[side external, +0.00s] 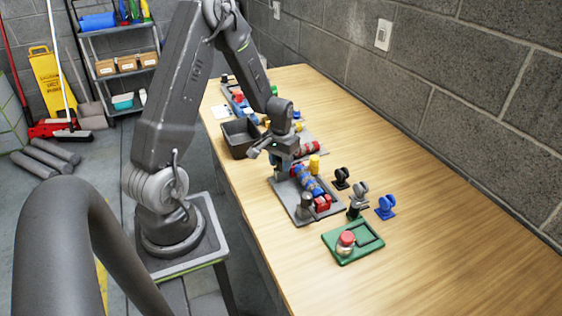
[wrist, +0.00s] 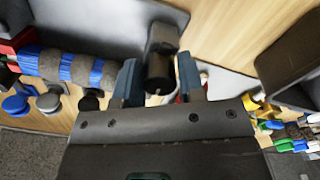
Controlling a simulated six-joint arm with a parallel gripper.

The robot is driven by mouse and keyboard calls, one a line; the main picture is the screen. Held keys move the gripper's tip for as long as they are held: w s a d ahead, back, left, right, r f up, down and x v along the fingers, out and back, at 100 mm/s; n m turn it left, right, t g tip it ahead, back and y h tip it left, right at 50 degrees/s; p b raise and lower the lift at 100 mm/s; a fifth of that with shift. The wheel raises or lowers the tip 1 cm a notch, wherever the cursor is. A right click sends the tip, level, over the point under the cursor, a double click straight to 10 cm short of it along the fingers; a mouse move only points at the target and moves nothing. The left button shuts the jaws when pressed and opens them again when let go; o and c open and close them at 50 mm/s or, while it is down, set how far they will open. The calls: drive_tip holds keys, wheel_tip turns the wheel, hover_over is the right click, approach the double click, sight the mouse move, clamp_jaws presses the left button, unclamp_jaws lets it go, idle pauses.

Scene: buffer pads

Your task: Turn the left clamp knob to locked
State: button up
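A dark cylindrical knob (wrist: 160,68) stands at the edge of a grey fixture plate (wrist: 95,18) in the wrist view. My gripper (wrist: 160,68) has its two blue-tipped fingers apart, one on each side of this knob. The gaps are narrow, and I cannot tell whether either finger touches it. In the side view my gripper (side external: 262,150) is over the far left end of the near fixture plate (side external: 286,203), and the arm hides that end. The locked or unlocked marking cannot be read.
A blue-and-grey roll (wrist: 70,68) lies on the plate. Black, grey and blue (side external: 385,207) stands are to its right. A green tray (side external: 372,246) holds a red-capped jar (side external: 346,241). A black bin (side external: 238,140) is behind my gripper. The table's right side is clear.

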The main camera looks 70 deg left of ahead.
drive_tip(key=c, duration=0.5)
idle(0.9)
drive_tip(key=o, duration=0.9)
drive_tip(key=shift+o, duration=0.2)
wheel_tip(320, 180, up, 14)
drive_tip(key=shift+a+f, duration=0.1)
